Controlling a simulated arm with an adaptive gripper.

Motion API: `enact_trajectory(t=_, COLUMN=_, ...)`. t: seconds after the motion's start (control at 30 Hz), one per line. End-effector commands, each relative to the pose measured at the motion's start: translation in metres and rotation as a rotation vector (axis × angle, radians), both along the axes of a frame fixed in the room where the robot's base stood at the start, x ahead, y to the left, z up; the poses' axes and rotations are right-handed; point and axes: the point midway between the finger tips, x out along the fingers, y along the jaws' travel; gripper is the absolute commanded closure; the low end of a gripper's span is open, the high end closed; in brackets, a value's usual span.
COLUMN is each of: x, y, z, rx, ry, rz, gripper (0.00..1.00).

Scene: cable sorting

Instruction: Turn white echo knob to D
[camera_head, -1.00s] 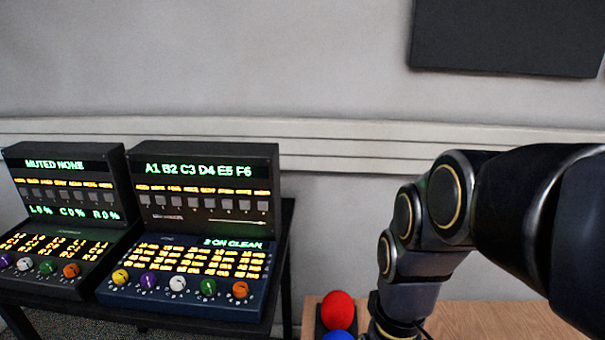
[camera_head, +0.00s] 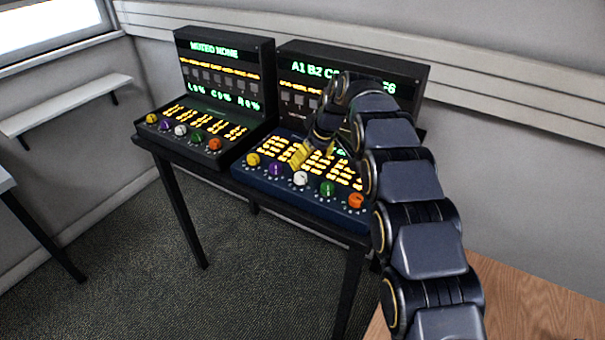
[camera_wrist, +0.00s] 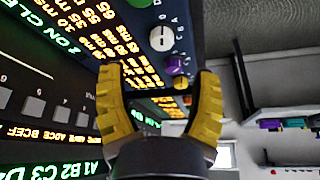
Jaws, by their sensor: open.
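A white knob (camera_head: 300,178) sits in the middle of the front knob row on the blue right console (camera_head: 330,212). Another white knob (camera_head: 180,129) is on the left console; I cannot read which is labelled echo. My gripper (camera_head: 315,153) is over the lit label panel of the right console, behind its knob row. In the wrist view its yellow fingers (camera_wrist: 160,75) are spread, empty and apart from the white knob.
Purple (camera_head: 276,169), yellow (camera_head: 253,159), green (camera_head: 327,188) and orange (camera_head: 356,201) knobs flank the white one closely. The right console's upright screen (camera_head: 300,68) stands behind my gripper. A wooden table (camera_head: 530,308) is at the lower right.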

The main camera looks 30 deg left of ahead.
Motion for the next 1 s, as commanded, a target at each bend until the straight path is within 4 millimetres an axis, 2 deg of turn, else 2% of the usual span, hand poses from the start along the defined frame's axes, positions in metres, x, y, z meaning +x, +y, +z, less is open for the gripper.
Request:
enact_trajectory(t=0.27, x=0.001, y=0.013, z=-0.017, rx=0.005, ry=-0.004, rz=0.019, gripper=0.37)
enact_trajectory(t=0.53, x=0.008, y=0.027, z=-0.056, rx=0.004, ry=-0.003, rz=0.017, gripper=0.37)
enact_trajectory(t=0.7, x=0.011, y=0.033, z=-0.074, rx=0.003, ry=-0.003, rz=0.015, gripper=0.37)
enact_trajectory(t=1.0, x=0.012, y=0.034, z=-0.076, rx=0.005, ry=-0.005, rz=0.015, gripper=0.37)
